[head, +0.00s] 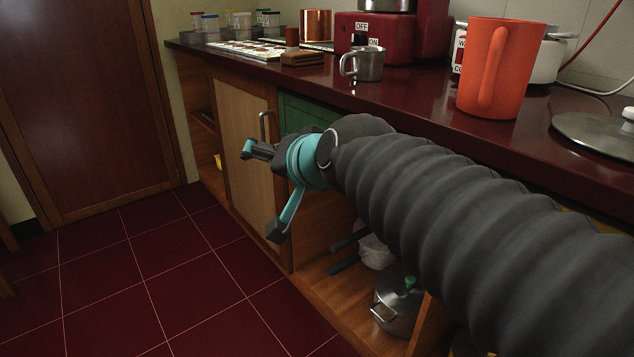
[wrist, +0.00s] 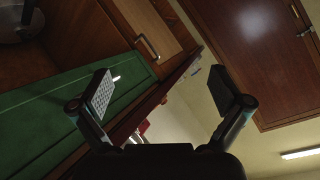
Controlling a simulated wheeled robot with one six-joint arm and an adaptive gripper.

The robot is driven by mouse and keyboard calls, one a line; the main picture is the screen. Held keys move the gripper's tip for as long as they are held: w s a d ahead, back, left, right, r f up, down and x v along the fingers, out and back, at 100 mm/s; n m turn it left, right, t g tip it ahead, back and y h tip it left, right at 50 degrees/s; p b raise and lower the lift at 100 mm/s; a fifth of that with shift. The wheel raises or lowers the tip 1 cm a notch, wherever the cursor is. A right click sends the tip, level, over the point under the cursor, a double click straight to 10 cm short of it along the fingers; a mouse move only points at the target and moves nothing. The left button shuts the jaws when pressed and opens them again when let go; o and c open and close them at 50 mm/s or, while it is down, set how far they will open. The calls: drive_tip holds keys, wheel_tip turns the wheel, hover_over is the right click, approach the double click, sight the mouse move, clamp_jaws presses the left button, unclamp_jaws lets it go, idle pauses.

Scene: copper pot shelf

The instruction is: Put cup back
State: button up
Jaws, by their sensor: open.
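A metal cup (head: 368,64) with a handle on its left stands upright near the front edge of the dark red counter (head: 430,100) in the head view. A larger orange-red cup (head: 512,70) stands upright on the counter to its right, nearer the camera. My gripper (head: 262,190) is open and empty, below counter height, in front of the cabinet doors and well apart from both cups. In the wrist view its two fingers (wrist: 167,92) are spread wide with nothing between them. Neither cup can be made out in the wrist view.
A wooden cabinet door with a handle (head: 245,140) and a green panel (head: 305,113) are close to my gripper. A lidded pot (head: 397,305) sits on the low shelf. A red machine (head: 385,32) stands behind the metal cup. The tiled floor (head: 150,270) at left is clear.

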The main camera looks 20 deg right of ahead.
drive_tip(key=s+d+f+n+g+h, duration=0.1)
drive_tip(key=s+d+f+n+g, duration=0.1)
drive_tip(key=s+f, duration=0.6)
drive_tip(key=s+d+f+n+g+h, duration=0.1)
drive_tip(key=s+d+f+n+g, duration=0.2)
drive_tip(key=s+f, duration=0.4)
wheel_tip(320, 180, down, 2)
drive_tip(key=shift+s+f+g+h, duration=0.1)
drive_tip(key=shift+s+g+h, duration=0.25)
drive_tip(key=shift+g, duration=0.45)
